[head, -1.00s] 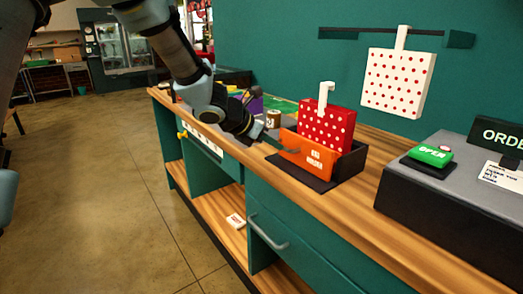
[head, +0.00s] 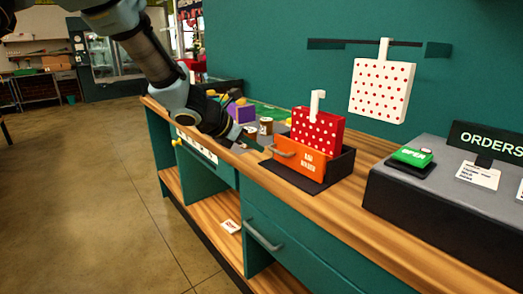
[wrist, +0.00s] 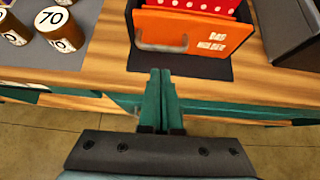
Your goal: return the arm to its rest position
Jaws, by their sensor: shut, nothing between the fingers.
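My gripper (wrist: 161,100) shows in the wrist view with its two green fingers together and nothing between them. It is above the counter's front edge, short of the orange bag holder (wrist: 185,32) and apart from it. In the head view my arm reaches down to the counter's left part, and the fingers are hard to make out there. The orange bag holder also shows in the head view (head: 300,158), with a red white-dotted bag (head: 318,131) in it.
The wooden counter (head: 350,198) runs along a green wall. A white red-dotted bag (head: 382,90) hangs from a wall rail. A grey-topped stand with a green button (head: 412,156) is at right. Cups marked 70 (wrist: 52,18) stand left of the holder. The floor (head: 75,190) at left is clear.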

